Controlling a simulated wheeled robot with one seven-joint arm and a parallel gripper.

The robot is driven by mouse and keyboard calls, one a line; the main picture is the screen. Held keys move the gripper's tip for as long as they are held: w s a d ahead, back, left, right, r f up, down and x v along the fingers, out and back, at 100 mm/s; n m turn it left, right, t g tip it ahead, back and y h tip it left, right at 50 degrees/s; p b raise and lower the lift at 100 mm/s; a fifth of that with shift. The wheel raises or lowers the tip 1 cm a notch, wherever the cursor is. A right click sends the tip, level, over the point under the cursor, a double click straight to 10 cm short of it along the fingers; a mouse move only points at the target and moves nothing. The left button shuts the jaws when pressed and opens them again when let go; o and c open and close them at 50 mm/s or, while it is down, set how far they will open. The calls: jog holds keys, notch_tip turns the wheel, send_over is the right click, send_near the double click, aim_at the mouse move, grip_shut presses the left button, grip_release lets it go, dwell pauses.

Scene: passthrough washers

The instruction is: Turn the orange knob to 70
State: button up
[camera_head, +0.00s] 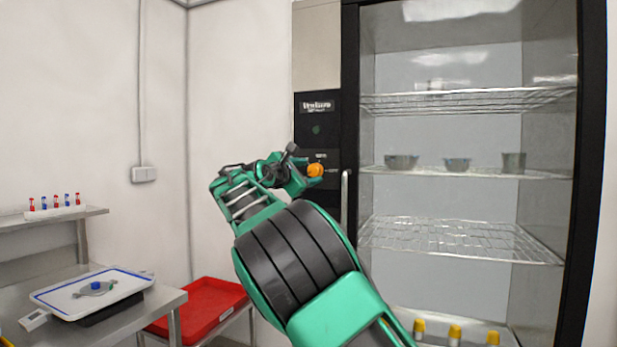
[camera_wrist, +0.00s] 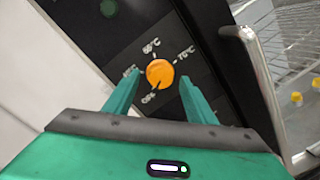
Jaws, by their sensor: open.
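The orange knob (camera_head: 315,170) is on the black control panel (camera_head: 312,132) left of the glass-fronted cabinet. A small dark mark shows at the knob's lower edge, toward the OFF label, but the pointer is hard to make out. My gripper (camera_head: 299,168) is at the panel. In the wrist view its two green fingers are apart, one on each side of the knob, with gaps showing; contact cannot be told.
A metal door handle (camera_wrist: 250,75) stands close to the right of the knob. The cabinet (camera_head: 349,80) holds metal bowls on wire shelves. A red tray (camera_head: 205,305) and a side table (camera_head: 165,302) with a white board are at lower left.

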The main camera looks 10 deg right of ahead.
jog(key=shift+x, duration=0.8)
jog(key=c, duration=1)
jog(key=shift+c, duration=0.2)
